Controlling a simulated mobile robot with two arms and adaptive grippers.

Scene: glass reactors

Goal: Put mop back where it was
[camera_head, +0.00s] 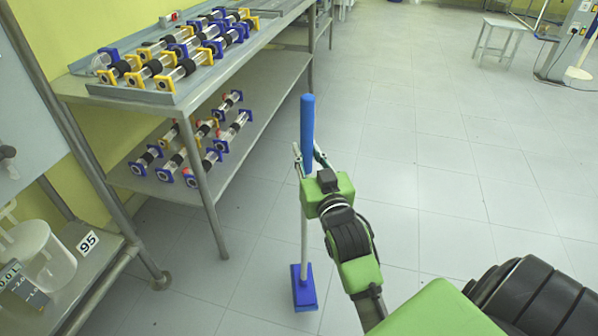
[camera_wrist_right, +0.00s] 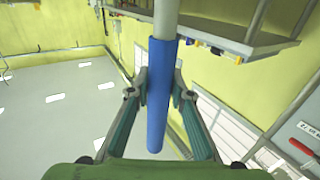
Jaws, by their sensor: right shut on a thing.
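The mop has a blue grip (camera_head: 307,125), a pale pole (camera_head: 304,225) and a blue head (camera_head: 304,288). It stands nearly upright in the head view, its head low over the floor; whether the head touches the floor I cannot tell. My right gripper (camera_head: 310,160) is shut on the mop's handle, around the lower part of the blue grip. The right wrist view shows the blue grip (camera_wrist_right: 158,115) between my two fingers (camera_wrist_right: 161,82), with the pale pole running on past them. My left gripper is in neither view.
A metal table (camera_head: 187,109) with glass reactors on its top and lower shelf stands left of the mop. Another rack (camera_head: 98,285) with a plastic jug (camera_head: 45,258) is at the near left. Open tiled floor (camera_head: 430,150) lies to the right, with a stool (camera_head: 498,38) far back.

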